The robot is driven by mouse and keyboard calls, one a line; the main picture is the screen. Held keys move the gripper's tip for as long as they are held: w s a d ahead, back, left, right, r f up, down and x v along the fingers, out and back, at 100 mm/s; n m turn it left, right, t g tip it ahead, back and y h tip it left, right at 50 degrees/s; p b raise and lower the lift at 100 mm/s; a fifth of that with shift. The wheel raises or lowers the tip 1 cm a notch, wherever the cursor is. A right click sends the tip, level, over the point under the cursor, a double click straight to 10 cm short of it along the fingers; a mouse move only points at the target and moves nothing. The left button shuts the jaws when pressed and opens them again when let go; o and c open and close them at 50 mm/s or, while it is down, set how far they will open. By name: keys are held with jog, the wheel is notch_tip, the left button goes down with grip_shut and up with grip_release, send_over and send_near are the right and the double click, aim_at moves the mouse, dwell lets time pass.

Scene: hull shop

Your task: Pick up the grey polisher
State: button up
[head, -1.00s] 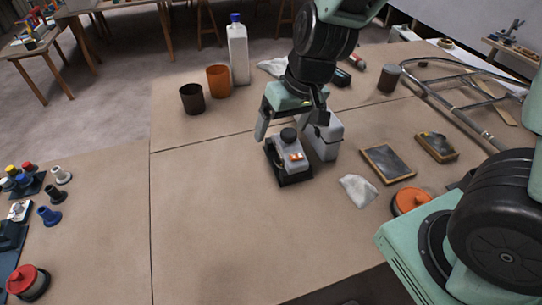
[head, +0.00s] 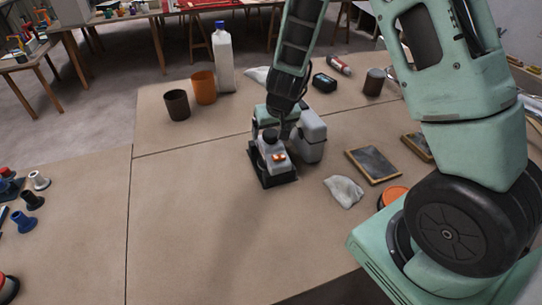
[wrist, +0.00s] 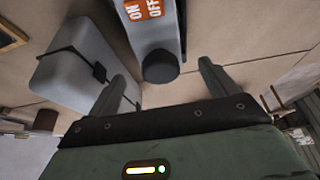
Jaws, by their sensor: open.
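The grey polisher (head: 271,150) stands upright on the brown table, with a black square base, a black round knob and orange markings. In the wrist view the polisher (wrist: 153,30) shows its orange ON/OFF label and knob at top centre. My gripper (head: 277,122) is low, just behind the polisher. In the wrist view my gripper (wrist: 161,82) has its fingers apart, one to each side of the knob, with nothing clearly held between them. The polisher partly hides the fingers in the head view, and I cannot tell whether they touch it.
A grey box (head: 311,137) stands close to the polisher's right; it also shows in the wrist view (wrist: 75,75). A white cloth (head: 344,191) and a dark framed block (head: 373,165) lie to the right.

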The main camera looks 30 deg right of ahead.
aim_at(270, 140)
jog(key=shift+x, duration=3.05)
jog(key=shift+s, duration=0.1)
jog(key=c, duration=1.7)
jog(key=shift+r, duration=0.1)
notch_tip(270, 140, up, 10)
jog(key=shift+f+p, duration=0.1)
jog(key=shift+p, duration=1.1)
